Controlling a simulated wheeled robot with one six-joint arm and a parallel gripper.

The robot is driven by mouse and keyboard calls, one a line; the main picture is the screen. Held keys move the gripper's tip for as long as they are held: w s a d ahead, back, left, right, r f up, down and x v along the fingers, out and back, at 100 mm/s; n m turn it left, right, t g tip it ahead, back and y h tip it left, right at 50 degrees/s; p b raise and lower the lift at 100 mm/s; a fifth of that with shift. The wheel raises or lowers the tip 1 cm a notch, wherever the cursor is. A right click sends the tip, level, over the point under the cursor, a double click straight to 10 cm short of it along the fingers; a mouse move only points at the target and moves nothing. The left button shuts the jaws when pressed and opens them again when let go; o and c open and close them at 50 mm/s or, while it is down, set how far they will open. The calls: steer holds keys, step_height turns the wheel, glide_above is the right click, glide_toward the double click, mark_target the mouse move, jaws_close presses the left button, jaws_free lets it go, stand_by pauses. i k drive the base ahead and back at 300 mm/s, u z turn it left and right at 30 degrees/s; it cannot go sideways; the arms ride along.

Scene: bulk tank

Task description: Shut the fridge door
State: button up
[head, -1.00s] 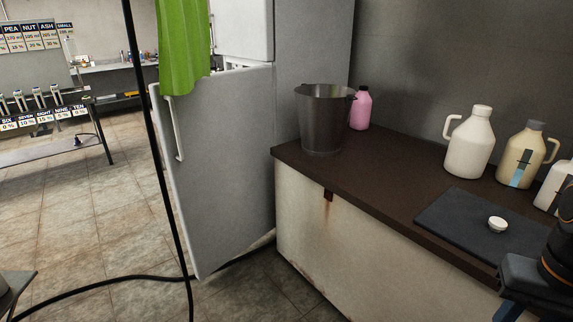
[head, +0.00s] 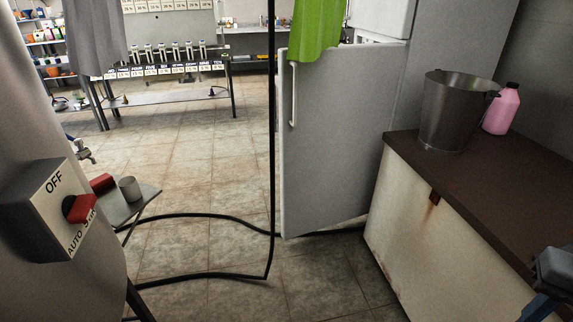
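The fridge (head: 458,50) is white-grey and stands at the back right, behind the counter. Its lower door (head: 340,135) stands wide open, swung out toward the left, with a pale vertical handle (head: 293,95) near its left edge. A green cloth (head: 316,28) hangs over the top of the door at the handle side. The upper door (head: 387,14) looks closed, though it is cut by the top edge. Part of my arm shows at the lower right edge, well away from the door. My gripper's fingers are not in view.
A dark-topped counter (head: 480,190) on the right holds a metal bucket (head: 452,110) and a pink bottle (head: 501,110). A black hose (head: 271,150) hangs down and runs across the floor before the door. A tank with a switch box (head: 50,205) stands left. Tiled floor (head: 185,175) is open between.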

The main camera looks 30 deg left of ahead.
mark_target(335, 109)
steer(key=u, duration=1.05)
steer(key=i, duration=1.1)
steer(key=z, duration=0.05)
